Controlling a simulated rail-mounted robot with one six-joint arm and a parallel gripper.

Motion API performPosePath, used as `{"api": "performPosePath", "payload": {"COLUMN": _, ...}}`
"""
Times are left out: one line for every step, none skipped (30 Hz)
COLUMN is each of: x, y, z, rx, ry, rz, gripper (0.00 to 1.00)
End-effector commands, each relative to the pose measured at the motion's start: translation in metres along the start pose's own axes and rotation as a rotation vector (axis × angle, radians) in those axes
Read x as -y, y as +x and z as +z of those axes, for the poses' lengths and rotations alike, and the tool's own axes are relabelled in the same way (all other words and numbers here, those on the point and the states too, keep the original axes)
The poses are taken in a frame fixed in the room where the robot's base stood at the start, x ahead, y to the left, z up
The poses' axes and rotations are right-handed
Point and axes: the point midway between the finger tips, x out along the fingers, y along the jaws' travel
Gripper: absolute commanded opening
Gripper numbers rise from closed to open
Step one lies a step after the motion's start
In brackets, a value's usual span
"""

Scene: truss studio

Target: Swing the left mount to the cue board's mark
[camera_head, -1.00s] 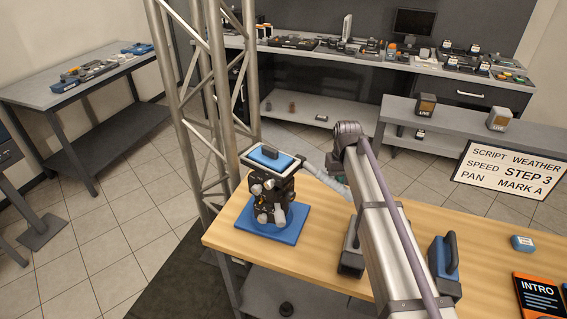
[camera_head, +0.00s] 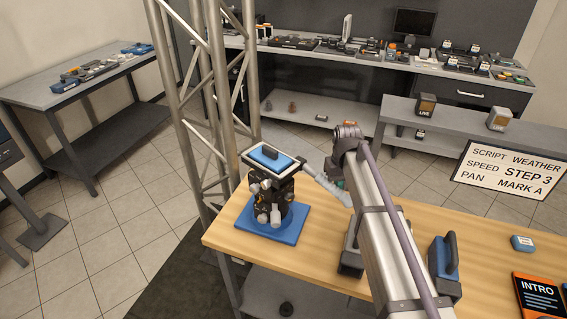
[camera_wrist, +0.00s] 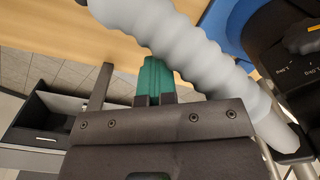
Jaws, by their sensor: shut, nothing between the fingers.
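The left mount (camera_head: 268,197) is a dark pan head with a tilted top plate, standing on a blue base (camera_head: 287,232) at the left end of the wooden table. Its pale grey ribbed handle (camera_head: 330,187) reaches out to the right. The cue board (camera_head: 513,170) reads SCRIPT WEATHER, SPEED STEP 3, PAN MARK A. My gripper (camera_wrist: 154,80) has teal fingers, shut and empty, close beside the ribbed handle (camera_wrist: 180,45) in the wrist view. I cannot tell whether they touch. In the head view my arm hides most of the gripper. The mount's pan marks are unreadable.
A metal truss (camera_head: 208,110) stands just behind the table's left end. A blue-and-black handled block (camera_head: 443,268) stands right of my arm. A small blue block (camera_head: 522,243) and an INTRO card (camera_head: 538,296) lie at the right. The wooden table (camera_head: 405,215) is otherwise largely clear.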

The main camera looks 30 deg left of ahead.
Motion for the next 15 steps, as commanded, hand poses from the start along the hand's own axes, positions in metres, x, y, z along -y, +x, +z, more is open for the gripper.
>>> {"api": "performPosePath", "payload": {"x": 0.0014, "y": 0.0, "z": 0.0023, "rx": 0.0, "ry": 0.0, "rz": -0.001, "gripper": 0.0}}
{"api": "performPosePath", "payload": {"x": 0.0019, "y": 0.0, "z": 0.0032, "rx": 0.0, "ry": 0.0, "rz": -0.001, "gripper": 0.0}}
{"api": "performPosePath", "payload": {"x": 0.0025, "y": 0.0, "z": 0.0045, "rx": 0.0, "ry": 0.0, "rz": -0.001, "gripper": 0.0}}
{"api": "performPosePath", "payload": {"x": 0.003, "y": 0.0, "z": 0.0054, "rx": 0.0, "ry": 0.0, "rz": -0.001, "gripper": 0.0}}
{"api": "performPosePath", "payload": {"x": 0.0033, "y": 0.0, "z": 0.0061, "rx": 0.0, "ry": 0.0, "rz": -0.001, "gripper": 0.0}}
{"api": "performPosePath", "payload": {"x": 0.0037, "y": 0.0, "z": 0.0069, "rx": 0.0, "ry": 0.0, "rz": -0.001, "gripper": 0.0}}
{"api": "performPosePath", "payload": {"x": 0.0039, "y": 0.0, "z": 0.0072, "rx": 0.0, "ry": 0.0, "rz": -0.001, "gripper": 0.0}}
{"api": "performPosePath", "payload": {"x": 0.004, "y": 0.0, "z": 0.0073, "rx": 0.0, "ry": 0.0, "rz": -0.001, "gripper": 0.0}}
{"api": "performPosePath", "payload": {"x": 0.004, "y": 0.0, "z": 0.0073, "rx": 0.0, "ry": 0.0, "rz": -0.001, "gripper": 0.0}}
{"api": "performPosePath", "payload": {"x": 0.004, "y": 0.0, "z": 0.0072, "rx": 0.0, "ry": 0.0, "rz": -0.001, "gripper": 0.0}}
{"api": "performPosePath", "payload": {"x": 0.0039, "y": 0.0, "z": 0.0072, "rx": 0.0, "ry": 0.0, "rz": -0.001, "gripper": 0.0}}
{"api": "performPosePath", "payload": {"x": 0.0039, "y": 0.0, "z": 0.0071, "rx": 0.0, "ry": 0.0, "rz": -0.001, "gripper": 0.0}}
{"api": "performPosePath", "payload": {"x": 0.0039, "y": 0.0, "z": 0.0071, "rx": 0.0, "ry": 0.0, "rz": -0.001, "gripper": 0.0}}
{"api": "performPosePath", "payload": {"x": 0.0038, "y": 0.0, "z": 0.0071, "rx": 0.0, "ry": 0.0, "rz": -0.001, "gripper": 0.0}}
{"api": "performPosePath", "payload": {"x": 0.0038, "y": 0.0, "z": 0.0071, "rx": 0.0, "ry": 0.0, "rz": -0.001, "gripper": 0.0}}
